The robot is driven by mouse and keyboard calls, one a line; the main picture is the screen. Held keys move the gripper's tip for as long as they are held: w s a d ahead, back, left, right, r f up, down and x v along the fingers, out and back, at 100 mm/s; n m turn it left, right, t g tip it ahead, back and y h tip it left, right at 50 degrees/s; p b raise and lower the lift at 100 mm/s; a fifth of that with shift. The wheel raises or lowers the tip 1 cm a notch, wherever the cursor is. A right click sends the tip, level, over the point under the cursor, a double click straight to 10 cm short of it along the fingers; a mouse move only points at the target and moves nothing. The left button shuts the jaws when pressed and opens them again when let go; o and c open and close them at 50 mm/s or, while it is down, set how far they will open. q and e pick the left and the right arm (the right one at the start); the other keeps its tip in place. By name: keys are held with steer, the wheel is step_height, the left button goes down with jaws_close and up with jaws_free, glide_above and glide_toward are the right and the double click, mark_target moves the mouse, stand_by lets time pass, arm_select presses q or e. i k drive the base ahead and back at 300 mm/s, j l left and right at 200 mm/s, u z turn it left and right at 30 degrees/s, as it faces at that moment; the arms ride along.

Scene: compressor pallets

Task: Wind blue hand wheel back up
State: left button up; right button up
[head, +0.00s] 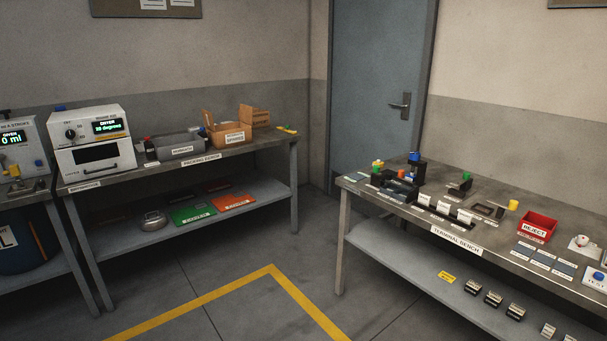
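A small dark press-like device (416,172) stands at the back left of the terminal bench (345,215). A blue part (414,156) sits on its top; it may be the blue hand wheel, but it is too small to tell its shape or how far it is wound. Neither of my grippers is in view, and nothing is seen touching the device.
A red reject bin (537,227) stands on the terminal bench. Floor with yellow tape (205,298) is clear between the benches.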

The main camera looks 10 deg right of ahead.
mark_target(415, 157)
steer(key=i, duration=1.3)
